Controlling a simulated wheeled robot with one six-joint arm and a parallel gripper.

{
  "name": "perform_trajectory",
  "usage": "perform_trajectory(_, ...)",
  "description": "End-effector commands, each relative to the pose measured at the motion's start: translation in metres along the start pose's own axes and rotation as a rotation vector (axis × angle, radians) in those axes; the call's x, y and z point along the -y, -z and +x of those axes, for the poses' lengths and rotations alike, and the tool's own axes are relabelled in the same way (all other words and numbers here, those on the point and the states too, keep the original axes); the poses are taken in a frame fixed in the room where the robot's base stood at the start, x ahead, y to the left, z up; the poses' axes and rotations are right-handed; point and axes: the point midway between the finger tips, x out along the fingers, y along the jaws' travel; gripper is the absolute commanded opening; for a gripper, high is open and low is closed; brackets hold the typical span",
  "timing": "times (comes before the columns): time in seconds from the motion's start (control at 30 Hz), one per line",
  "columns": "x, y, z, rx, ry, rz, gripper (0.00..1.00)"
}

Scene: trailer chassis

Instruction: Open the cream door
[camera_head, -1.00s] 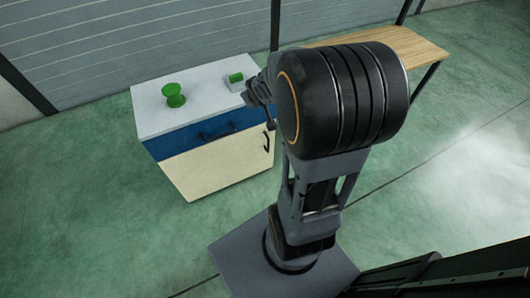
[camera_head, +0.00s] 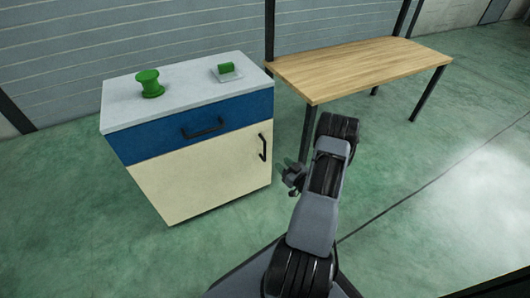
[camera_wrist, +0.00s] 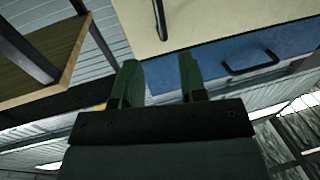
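The cream door (camera_head: 208,173) is the lower front of a cabinet and looks closed. Its black upright handle (camera_head: 262,147) is near the door's right edge. In the wrist view the cream door (camera_wrist: 200,22) is at the top, upside down, with its handle (camera_wrist: 160,18) above and between my fingertips. My gripper (camera_head: 292,178) is to the right of the door and lower than the handle, apart from it. In the wrist view my gripper (camera_wrist: 160,80) shows two green-dark fingers spread apart with nothing between them.
A blue drawer (camera_head: 160,138) with a black handle (camera_head: 204,128) is above the door. A green spool (camera_head: 150,84) and a small green block (camera_head: 226,68) on a pale base are on the white top (camera_head: 190,82). A wooden table (camera_head: 360,66) stands right. Floor in front is clear.

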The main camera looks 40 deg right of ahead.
Motion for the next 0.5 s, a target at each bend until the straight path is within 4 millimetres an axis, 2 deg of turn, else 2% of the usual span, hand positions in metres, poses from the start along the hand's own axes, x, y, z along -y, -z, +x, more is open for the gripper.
perform_trajectory(0.3, 0.001, -0.002, 0.062, -0.002, 0.005, -0.005, 0.39)
perform_trajectory(0.5, 0.001, -0.002, 0.095, -0.001, 0.003, -0.002, 0.39)
